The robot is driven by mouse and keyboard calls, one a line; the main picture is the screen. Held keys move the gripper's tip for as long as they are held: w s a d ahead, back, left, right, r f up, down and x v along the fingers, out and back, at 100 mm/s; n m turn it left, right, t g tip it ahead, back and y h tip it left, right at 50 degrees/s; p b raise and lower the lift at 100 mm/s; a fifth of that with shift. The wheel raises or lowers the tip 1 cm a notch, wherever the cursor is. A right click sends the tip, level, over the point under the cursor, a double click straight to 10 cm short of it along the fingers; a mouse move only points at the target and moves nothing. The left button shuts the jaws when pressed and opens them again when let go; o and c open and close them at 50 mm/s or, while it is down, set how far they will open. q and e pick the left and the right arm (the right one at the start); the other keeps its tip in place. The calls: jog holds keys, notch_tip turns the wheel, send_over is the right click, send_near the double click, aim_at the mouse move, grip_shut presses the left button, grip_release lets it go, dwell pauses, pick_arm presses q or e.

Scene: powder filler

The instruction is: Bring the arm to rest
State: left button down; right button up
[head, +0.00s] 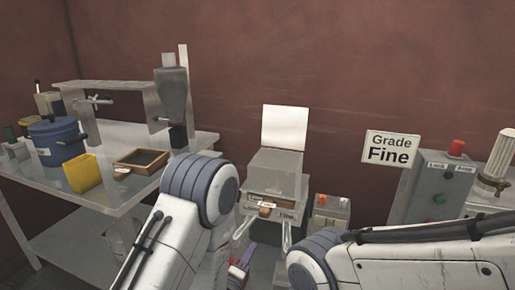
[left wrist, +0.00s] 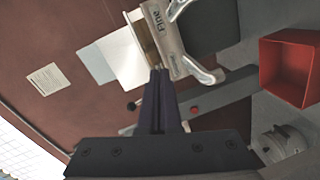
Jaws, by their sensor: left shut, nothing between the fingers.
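My left arm comes in from the lower left of the head view, its white and blue-grey links in front of the table's right end. My left gripper (head: 239,272) shows only in part low in the middle. In the left wrist view its dark fingers (left wrist: 159,74) are together and empty. The grey filler machine (head: 275,172) with a raised white lid stands beyond the gripper. Its front with a "Fine" label (left wrist: 158,17) shows close to the fingertips in the wrist view; I cannot tell whether they touch. My right arm crosses the lower right, its gripper out of view.
A metal table (head: 110,205) at left holds a blue pot (head: 55,140), a yellow container (head: 82,173), a wooden tray (head: 142,160) and a hopper (head: 173,92). A control box (head: 432,188) with a red button stands at right. A red bin (left wrist: 285,70) shows in the wrist view.

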pick_arm(q)
jog(key=s+d+r+m+g+y+p, duration=0.1)
jog(key=s+d+r+m+g+p, duration=0.3)
jog(key=s+m+g, duration=0.45)
jog(key=s+a+r+m+g+y, duration=0.1)
jog(key=s+a+r+m+g, duration=0.1)
jog(key=s, duration=0.4)
jog(key=s+a+r+m+g+y+p, duration=0.1)
jog(key=s+a+r+m+g, duration=0.1)
jog(key=s+r+m, duration=0.2)
jog(key=s+a+r+m+g+y, duration=0.1)
jog(key=s+a+r+m+g, duration=0.1)
jog(key=s, duration=0.8)
jog(key=shift+a+r+m+g+p, duration=0.15)
jog(key=shift+r+m+g+p, duration=0.3)
jog(key=shift+r+m, duration=0.45)
